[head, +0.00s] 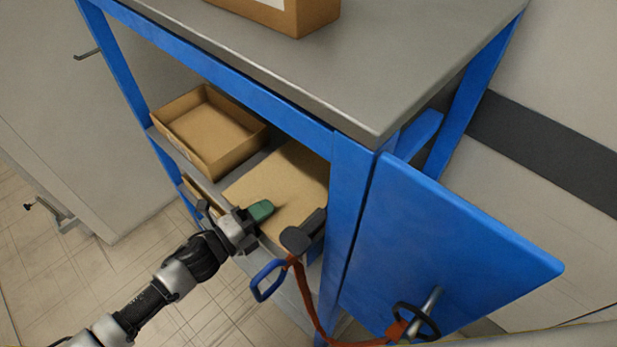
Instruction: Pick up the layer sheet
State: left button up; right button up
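A flat tan cardboard sheet (293,178), which looks like the layer sheet, lies on the shelf under the grey top of the blue bench, right of an open cardboard tray. My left gripper (247,219) reaches in from the left at the sheet's near left edge. A green piece (261,210) at its front end overlaps the sheet in the picture. I cannot tell whether the gripper touches the sheet or how its fingers stand. The sheet's right side is hidden behind the blue post. My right gripper is not in view.
An open cardboard tray (183,155) stands left on the shelf. A blue bench post (347,215) and blue panel (440,250) stand on the right. A dark tool (297,238) with a blue handle and an orange-red strap is near the shelf front. A carton (285,15) sits on the benchtop.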

pick_arm(q)
jog(key=shift+c, duration=0.3)
grip_shut()
jog(key=shift+r, duration=0.1)
